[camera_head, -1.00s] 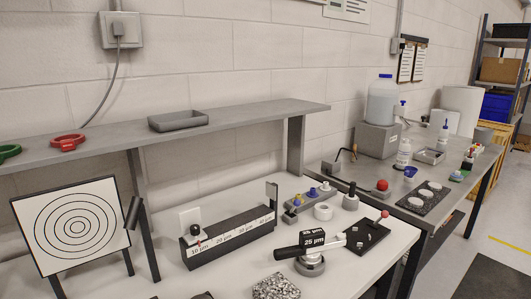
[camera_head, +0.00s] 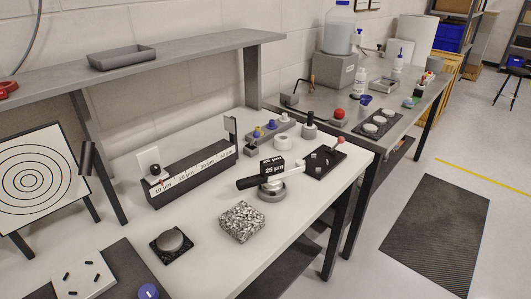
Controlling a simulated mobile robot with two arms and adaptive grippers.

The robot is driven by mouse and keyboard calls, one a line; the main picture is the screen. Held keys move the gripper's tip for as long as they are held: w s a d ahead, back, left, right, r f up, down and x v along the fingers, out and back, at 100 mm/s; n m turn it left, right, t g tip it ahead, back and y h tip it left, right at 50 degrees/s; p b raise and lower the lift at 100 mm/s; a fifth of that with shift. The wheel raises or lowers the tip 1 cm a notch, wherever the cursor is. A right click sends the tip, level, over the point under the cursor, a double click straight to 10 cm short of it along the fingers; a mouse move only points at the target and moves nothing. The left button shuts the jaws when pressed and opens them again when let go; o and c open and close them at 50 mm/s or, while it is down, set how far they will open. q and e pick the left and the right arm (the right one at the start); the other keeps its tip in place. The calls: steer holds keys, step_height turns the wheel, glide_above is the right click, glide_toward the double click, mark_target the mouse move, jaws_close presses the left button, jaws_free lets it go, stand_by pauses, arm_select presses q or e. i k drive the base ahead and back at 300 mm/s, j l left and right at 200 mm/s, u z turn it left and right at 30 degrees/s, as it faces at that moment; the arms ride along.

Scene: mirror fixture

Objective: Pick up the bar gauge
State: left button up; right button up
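No label names the bar gauge, and I cannot tell for certain which thing it is. A long black bar-shaped block (camera_head: 193,181) with a white strip marked in µm steps stands on the white table, an upright plate at each end. To its right, a black piece marked 25 µm (camera_head: 273,167) with a black handle sits above a round grey base (camera_head: 271,194). A light bar runs from there towards a black plate with a red-knobbed lever (camera_head: 325,162). Neither of my grippers is in view.
A speckled block (camera_head: 242,222), a grey disc (camera_head: 171,240) on a dark pad and a white pinned plate (camera_head: 82,281) lie towards the front. A ring-target board (camera_head: 40,178) stands left. A raised shelf (camera_head: 190,52) overhangs the back. A grey bench (camera_head: 350,139) adjoins at right.

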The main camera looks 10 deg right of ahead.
mark_target(271, 170)
steer(key=u, duration=0.65)
steer(key=l+u, duration=0.95)
steer(key=k+l+u, duration=0.15)
steer(key=u, duration=0.35)
steer(key=k+l, duration=0.05)
steer(key=l, duration=0.05)
